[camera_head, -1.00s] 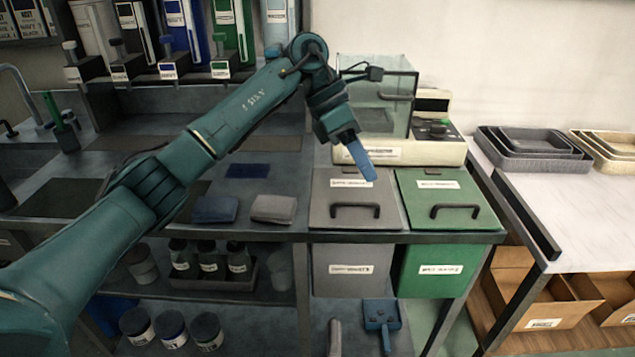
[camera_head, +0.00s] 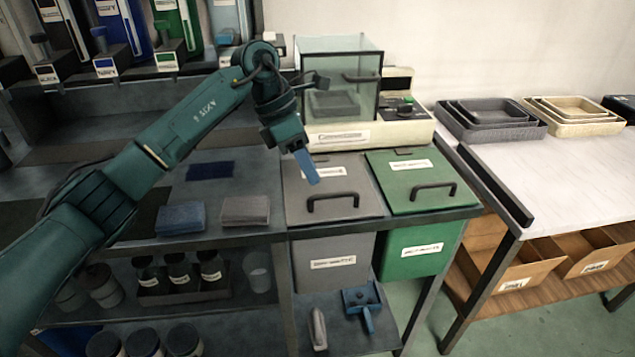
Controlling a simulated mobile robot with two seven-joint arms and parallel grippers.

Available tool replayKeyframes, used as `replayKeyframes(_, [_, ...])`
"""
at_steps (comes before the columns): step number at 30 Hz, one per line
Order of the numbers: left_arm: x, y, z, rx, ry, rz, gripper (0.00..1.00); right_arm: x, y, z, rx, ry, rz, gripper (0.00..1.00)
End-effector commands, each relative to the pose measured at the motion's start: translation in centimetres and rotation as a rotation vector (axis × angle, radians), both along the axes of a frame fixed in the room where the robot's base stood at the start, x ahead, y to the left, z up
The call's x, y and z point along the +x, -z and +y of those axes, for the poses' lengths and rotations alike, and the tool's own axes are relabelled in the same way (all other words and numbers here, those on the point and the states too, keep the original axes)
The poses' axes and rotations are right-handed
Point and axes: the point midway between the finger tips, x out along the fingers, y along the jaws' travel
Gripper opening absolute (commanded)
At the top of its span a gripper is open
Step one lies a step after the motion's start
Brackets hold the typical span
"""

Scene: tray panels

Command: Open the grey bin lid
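The grey bin (camera_head: 335,268) stands in the counter frame, its grey lid (camera_head: 362,178) lying flat and closed on top. A dark bar handle (camera_head: 333,202) sits near the lid's front edge. My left gripper (camera_head: 312,180) hangs in front of the lid's left part, pointing down, above and behind the handle in the picture. Only one blue finger face shows, so its opening cannot be told. No object shows in it. My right gripper is not in view.
A green bin with a closed green lid (camera_head: 415,168) stands right beside the grey one. A glass-cased balance (camera_head: 365,138) stands behind the lids. A white table (camera_head: 560,180) with trays is at right.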

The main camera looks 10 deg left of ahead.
Motion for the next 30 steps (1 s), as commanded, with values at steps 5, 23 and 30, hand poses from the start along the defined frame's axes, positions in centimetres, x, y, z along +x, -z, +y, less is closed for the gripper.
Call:
replayKeyframes(5, [-0.2, 2.7, -1.3, -0.001, 0.002, 0.001, 0.32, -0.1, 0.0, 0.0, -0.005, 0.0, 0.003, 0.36])
replayKeyframes(23, [-0.2, 4.3, -2.0, -0.001, -0.001, -0.001, 0.24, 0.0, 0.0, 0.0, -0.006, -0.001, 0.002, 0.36])
replayKeyframes(30, [-0.2, 4.2, -2.0, -0.001, -0.001, -0.001, 0.05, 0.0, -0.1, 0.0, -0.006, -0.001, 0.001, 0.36])
